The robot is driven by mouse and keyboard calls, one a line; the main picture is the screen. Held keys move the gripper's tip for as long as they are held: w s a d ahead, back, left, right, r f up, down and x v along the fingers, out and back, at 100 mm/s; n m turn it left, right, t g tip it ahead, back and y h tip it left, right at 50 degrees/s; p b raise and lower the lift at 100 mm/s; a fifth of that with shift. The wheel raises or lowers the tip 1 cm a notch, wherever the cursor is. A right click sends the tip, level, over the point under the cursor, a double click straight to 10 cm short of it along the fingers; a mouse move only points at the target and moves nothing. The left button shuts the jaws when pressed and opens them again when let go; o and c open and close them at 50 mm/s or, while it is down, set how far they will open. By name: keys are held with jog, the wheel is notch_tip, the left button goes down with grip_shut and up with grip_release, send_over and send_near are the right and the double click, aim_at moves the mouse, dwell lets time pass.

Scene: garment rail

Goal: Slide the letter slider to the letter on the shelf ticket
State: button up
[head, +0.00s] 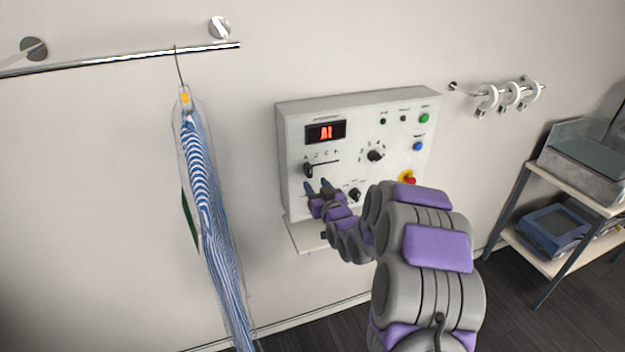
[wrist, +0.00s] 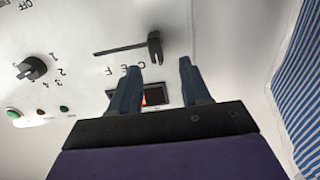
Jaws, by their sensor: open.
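The letter slider (head: 308,170) is a dark knob at the left end of its slot on the pale control box (head: 290,150). Letters run above the slot, too small to read fully in the head view. In the wrist view, which looks upside down, the slider knob (wrist: 155,48) stands at the slot's right end, with C, E and F readable; any letter nearer the knob is hidden by a finger. My gripper (head: 318,186) is open just below the slider, apart from it; in the wrist view its fingertips (wrist: 159,66) straddle the knob's line. I cannot make out a shelf ticket.
The box also carries a red display (head: 326,132), a rotary dial (head: 375,155), buttons and a red stop knob (head: 409,181). A ledge (head: 305,238) juts below. A bagged striped garment (head: 205,200) hangs left; a shelf rack (head: 570,180) stands right.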

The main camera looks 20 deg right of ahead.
jog(key=s, duration=0.9)
jog(key=shift+s+d, duration=0.2)
jog(key=shift+s, duration=0.2)
jog(key=shift+a, duration=0.1)
jog(key=s+a+g+b, duration=0.1)
jog(key=s+a+g, duration=0.3)
jog(key=s, duration=1.1)
jog(key=s+a+g+b, duration=0.1)
jog(key=s+a+g, duration=0.3)
jog(key=s+g, duration=0.5)
jog(key=s+a+f+g+b, duration=0.1)
jog(key=s+a+g, duration=0.3)
jog(key=s, duration=1.7)
jog(key=g+b, duration=0.1)
jog(key=g, duration=0.1)
jog(key=shift+a+g+h, duration=0.15)
jog(key=shift+g+h, duration=0.15)
jog(key=shift+g, duration=0.1)
jog(key=shift+o, duration=0.3)
